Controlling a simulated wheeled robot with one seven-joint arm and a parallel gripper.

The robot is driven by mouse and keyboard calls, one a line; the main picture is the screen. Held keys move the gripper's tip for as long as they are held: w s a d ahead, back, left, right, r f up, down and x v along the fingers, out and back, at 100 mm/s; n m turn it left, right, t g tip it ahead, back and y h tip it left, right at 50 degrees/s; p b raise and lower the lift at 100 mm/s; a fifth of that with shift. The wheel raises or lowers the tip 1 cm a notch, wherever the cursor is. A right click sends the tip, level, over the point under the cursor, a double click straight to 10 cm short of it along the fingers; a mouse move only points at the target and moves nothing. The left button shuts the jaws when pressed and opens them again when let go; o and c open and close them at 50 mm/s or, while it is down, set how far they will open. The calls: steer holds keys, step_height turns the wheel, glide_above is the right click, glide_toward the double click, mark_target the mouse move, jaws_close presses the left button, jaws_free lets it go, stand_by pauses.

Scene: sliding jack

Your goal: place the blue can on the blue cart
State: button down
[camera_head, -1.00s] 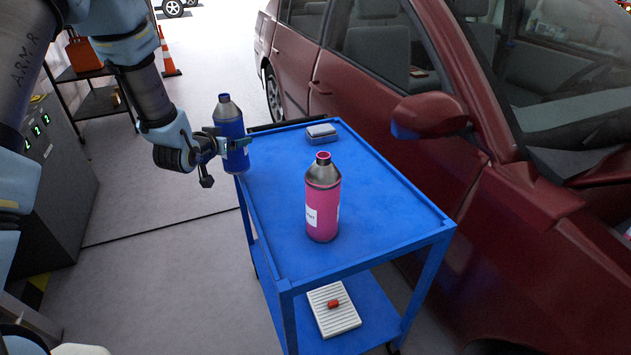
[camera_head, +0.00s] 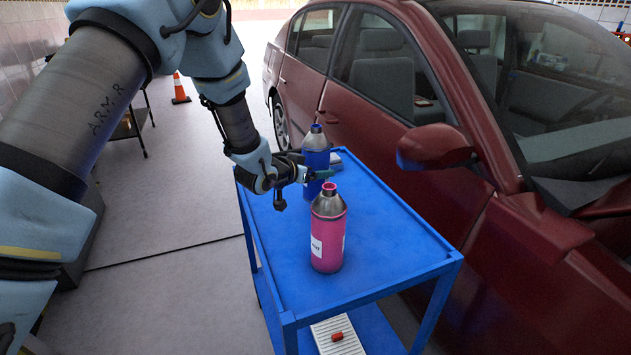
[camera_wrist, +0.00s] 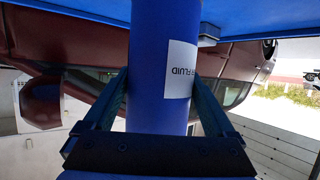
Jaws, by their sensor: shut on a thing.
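The blue can (camera_head: 316,158) is upright, with a grey shoulder and blue cap, over the far half of the blue cart's top (camera_head: 385,235). My gripper (camera_head: 318,174) comes from the left and is shut on the can's body. In the wrist view, the blue can (camera_wrist: 158,70) stands between both fingers (camera_wrist: 160,100), with a white label on its side. The cart's blue top (camera_wrist: 80,8) crosses the upper edge of that view. The pink bottle hides part of the can's lower end, and I cannot tell whether its base touches the cart.
A pink bottle (camera_head: 328,235) stands on the cart just in front of the blue can. The red car (camera_head: 440,190) is close along the cart's right side. The cart's near right top is clear.

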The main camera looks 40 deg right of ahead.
mark_target(315, 182)
steer(key=shift+f+p, duration=0.6)
steer(key=shift+f, duration=1.35)
steer(key=shift+f, duration=0.1)
jaws_free()
steer(key=shift+r, duration=0.2)
steer(key=b+v, duration=0.3)
steer(key=v, duration=0.9)
steer(key=shift+b, duration=0.3)
steer(key=shift+f, duration=0.1)
